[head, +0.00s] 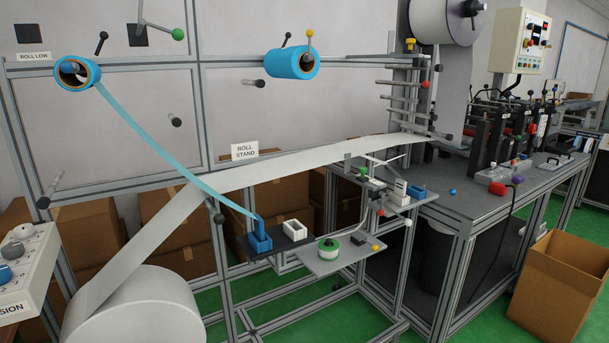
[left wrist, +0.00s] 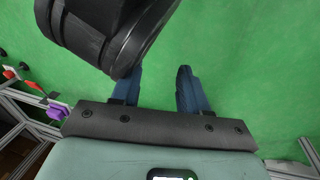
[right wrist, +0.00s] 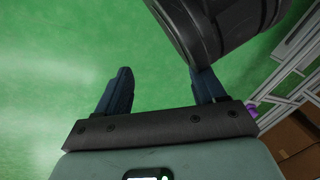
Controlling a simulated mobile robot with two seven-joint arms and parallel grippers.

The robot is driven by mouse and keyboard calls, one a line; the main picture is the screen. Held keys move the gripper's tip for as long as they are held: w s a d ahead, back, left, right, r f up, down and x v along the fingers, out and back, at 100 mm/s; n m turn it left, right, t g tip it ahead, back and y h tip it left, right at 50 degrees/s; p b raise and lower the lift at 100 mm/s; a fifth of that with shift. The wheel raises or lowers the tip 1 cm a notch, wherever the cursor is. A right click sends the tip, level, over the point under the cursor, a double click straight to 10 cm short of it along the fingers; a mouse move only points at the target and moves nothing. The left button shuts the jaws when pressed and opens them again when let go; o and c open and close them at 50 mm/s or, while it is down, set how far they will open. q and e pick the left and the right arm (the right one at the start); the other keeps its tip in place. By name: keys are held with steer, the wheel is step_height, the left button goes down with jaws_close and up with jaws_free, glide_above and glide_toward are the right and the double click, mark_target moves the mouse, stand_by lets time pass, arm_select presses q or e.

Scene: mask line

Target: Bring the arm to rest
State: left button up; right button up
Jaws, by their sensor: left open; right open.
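My left gripper (left wrist: 159,74) shows in the left wrist view with its two blue fingers apart and nothing between them. Green floor (left wrist: 235,70) lies beyond its fingers. My right gripper (right wrist: 163,76) shows in the right wrist view, also with its fingers apart and empty, over the same green floor. Neither gripper nor arm shows in the head view, so both are clear of the line there.
In the head view a blue roll (head: 78,72) feeds a strip to a blue holder (head: 259,236). A small shelf (head: 329,263) carries a green-and-white tape roll (head: 328,248). A large white roll (head: 133,309), a workbench (head: 476,206) and an open cardboard box (head: 560,285) stand around.

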arm_select(q)
steer(key=s+d+r+g+p, duration=0.1)
steer(key=s+d+r+p, duration=0.1)
steer(key=r+p, duration=0.7)
steer(key=s+d+r+m+g+h+p, duration=0.1)
steer(key=s+d+r+p, duration=0.2)
steer(key=r+p, duration=0.7)
step_height(320, 180, up, 4)
steer(key=shift+s+r+g+h, duration=0.1)
steer(key=shift+s+g+h, duration=0.2)
steer(key=shift+s, duration=0.05)
arm_select(e)
steer(key=s+a+r+g, duration=0.1)
steer(key=s+a+r, duration=0.1)
steer(key=r, duration=0.9)
steer(key=s+a+r+n+g+y, duration=0.1)
steer(key=s+r, duration=0.4)
steer(key=r, duration=0.7)
steer(key=shift+a+g+y, duration=0.3)
steer(key=shift+a+g, duration=0.2)
steer(key=shift+a, duration=0.7)
